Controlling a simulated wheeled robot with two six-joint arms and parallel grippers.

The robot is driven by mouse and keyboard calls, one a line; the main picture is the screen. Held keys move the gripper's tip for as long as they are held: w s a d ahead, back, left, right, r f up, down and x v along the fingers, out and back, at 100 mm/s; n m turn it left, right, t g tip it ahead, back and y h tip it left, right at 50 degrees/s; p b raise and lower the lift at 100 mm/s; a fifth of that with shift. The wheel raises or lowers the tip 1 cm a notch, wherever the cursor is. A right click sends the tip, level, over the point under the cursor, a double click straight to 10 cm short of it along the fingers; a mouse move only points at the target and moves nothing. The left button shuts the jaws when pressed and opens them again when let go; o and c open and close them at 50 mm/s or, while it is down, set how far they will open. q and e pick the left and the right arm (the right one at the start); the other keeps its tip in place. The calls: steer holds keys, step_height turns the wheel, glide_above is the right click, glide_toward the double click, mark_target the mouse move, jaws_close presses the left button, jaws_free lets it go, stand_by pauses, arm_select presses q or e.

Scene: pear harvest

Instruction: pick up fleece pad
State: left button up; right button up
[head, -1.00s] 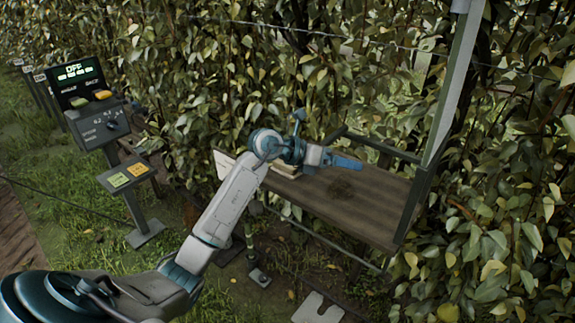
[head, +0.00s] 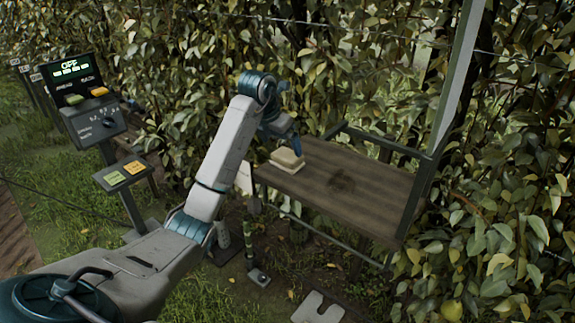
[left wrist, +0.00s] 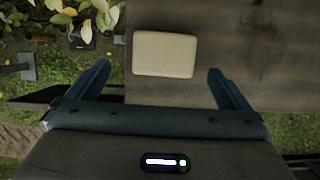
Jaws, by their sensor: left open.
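The fleece pad (head: 287,160) is a cream, rounded block at the left end of the wooden shelf (head: 350,188). In the head view it appears as a small stack of pale layers. In the left wrist view the pad (left wrist: 165,54) lies flat on the shelf (left wrist: 240,60), ahead of my fingers and roughly between their lines. My left gripper (head: 293,143) points down just above and behind the pad, partly hidden by its own wrist. In the left wrist view the gripper (left wrist: 158,82) is open and empty, its two blue fingers apart. My right gripper is out of view.
A metal frame post (head: 455,90) rises at the shelf's right. A control panel (head: 88,105) reading OFF stands at left. Dense pear foliage (head: 190,60) closes the back.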

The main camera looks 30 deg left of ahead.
mark_target(287, 154)
arm_select(q)
steer(key=shift+w+f, duration=0.25)
steer(key=shift+f, duration=0.15)
steer(key=p+x, duration=0.2)
steer(key=x, duration=0.1)
steer(key=p+x, duration=0.1)
steer(key=shift+w+d+f, duration=0.2)
steer(key=shift+w+d, duration=0.05)
steer(key=shift+d, duration=0.1)
steer(key=shift+w+f, duration=0.1)
steer(key=shift+f, duration=0.25)
steer(key=shift+c, duration=0.7)
steer(key=c, duration=0.8)
steer(key=shift+r, duration=0.1)
